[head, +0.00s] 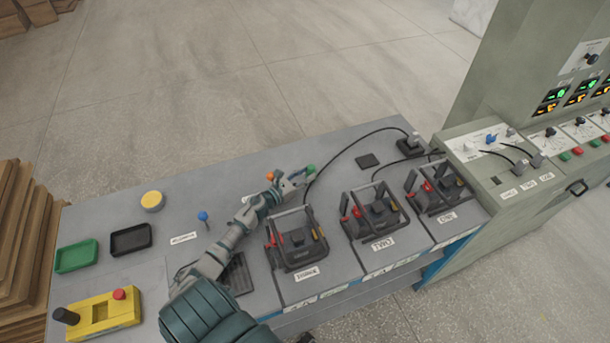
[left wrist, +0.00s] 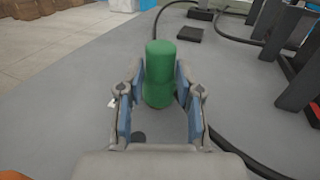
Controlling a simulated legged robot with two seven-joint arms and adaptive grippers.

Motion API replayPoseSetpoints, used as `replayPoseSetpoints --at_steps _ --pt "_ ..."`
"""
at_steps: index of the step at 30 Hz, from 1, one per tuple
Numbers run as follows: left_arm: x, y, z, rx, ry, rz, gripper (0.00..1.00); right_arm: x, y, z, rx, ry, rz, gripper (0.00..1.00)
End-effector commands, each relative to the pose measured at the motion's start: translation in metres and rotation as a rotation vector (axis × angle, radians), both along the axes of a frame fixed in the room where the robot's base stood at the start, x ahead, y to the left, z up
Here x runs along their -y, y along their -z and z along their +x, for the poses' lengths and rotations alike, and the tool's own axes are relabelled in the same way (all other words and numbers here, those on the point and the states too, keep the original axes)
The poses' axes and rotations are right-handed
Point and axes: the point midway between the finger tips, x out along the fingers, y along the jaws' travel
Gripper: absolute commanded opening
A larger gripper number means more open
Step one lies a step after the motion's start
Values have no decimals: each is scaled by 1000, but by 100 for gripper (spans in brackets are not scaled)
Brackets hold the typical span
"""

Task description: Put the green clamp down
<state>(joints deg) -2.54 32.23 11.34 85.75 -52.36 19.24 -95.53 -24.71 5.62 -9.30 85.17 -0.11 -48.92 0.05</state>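The green clamp (head: 310,170) is at the tip of my left gripper (head: 296,181), near the back of the grey bench. In the left wrist view, the green clamp (left wrist: 159,75) is a rounded green cylinder standing between the blue-padded fingers of my left gripper (left wrist: 160,88). The fingertips close in against its two sides. I cannot tell whether its lower end touches the bench. My right gripper is not in view.
Three dark batteries with handles (head: 296,240) stand right of my left arm. An orange knob (head: 270,176) is just left of the gripper. A black cable (head: 345,152) runs behind the clamp. A green tray (head: 76,256) and a black tray (head: 131,240) lie at left.

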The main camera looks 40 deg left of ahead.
Motion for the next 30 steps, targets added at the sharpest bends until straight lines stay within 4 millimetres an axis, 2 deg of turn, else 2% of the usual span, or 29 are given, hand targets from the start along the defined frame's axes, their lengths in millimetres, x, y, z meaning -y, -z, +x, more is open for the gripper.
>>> replayPoseSetpoints --at_steps 2,12,16,20,27,30 --pt "0 0 0 -1 -1 1 56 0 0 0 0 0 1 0" --pt "1 -2 0 0 -4 5 56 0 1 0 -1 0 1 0" --pt "-1 0 -7 -3 -3 3 56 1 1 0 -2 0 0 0" --pt "-5 1 -29 -3 -5 2 56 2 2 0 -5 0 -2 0" --pt "-12 1 -83 -4 -6 1 56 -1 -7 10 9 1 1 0" --pt "-13 -1 -100 -2 -5 2 56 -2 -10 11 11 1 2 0"
